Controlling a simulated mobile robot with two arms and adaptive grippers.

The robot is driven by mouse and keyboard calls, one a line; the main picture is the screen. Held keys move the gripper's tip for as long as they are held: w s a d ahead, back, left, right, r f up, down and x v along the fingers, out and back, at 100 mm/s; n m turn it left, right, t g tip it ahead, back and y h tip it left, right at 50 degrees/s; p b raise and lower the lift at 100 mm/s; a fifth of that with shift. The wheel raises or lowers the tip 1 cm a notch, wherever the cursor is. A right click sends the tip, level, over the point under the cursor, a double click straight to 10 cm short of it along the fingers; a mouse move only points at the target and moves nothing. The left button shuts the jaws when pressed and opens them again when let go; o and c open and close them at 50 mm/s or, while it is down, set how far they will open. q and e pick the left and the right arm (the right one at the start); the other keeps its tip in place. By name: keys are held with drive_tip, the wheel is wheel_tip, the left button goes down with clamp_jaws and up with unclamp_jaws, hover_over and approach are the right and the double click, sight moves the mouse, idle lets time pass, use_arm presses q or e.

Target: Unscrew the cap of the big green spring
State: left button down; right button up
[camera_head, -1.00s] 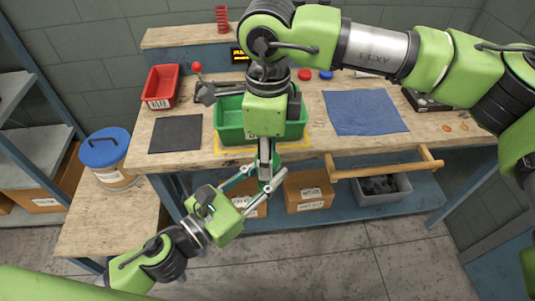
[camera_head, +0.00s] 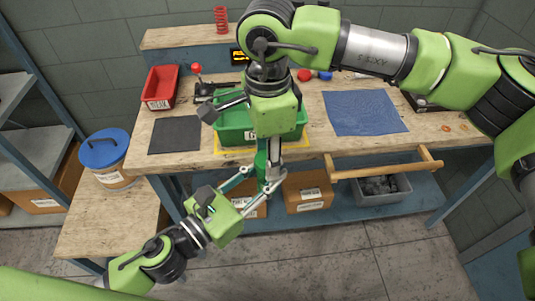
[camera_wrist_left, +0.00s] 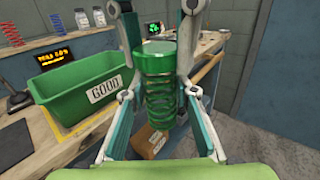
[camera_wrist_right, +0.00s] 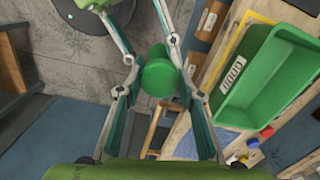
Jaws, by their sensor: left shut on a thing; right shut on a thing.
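The big green spring (camera_wrist_left: 160,100) stands upright between my grippers, in front of the bench edge. Its green cap (camera_wrist_left: 158,58) sits on its top end. My left gripper (camera_wrist_left: 160,92) comes from the side and is shut on the spring's body below the cap. My right gripper (camera_wrist_right: 160,88) points down from above and is shut on the cap, whose round top shows in the right wrist view. In the head view the spring (camera_head: 262,165) is mostly hidden by the fingers. I cannot tell whether there is a gap between cap and spring.
A green bin (camera_head: 232,122) marked GOOD stands on the bench just behind the grippers. A red bin (camera_head: 161,86), a black mat (camera_head: 175,135) and a blue cloth (camera_head: 365,112) lie around it. A wooden rail (camera_head: 385,171) is at the bench's front right. The floor in front is clear.

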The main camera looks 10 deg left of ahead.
drive_tip(key=shift+r, duration=0.1)
drive_tip(key=shift+r, duration=1)
drive_tip(key=shift+s+r, duration=0.1)
drive_tip(key=shift+r, duration=1.9)
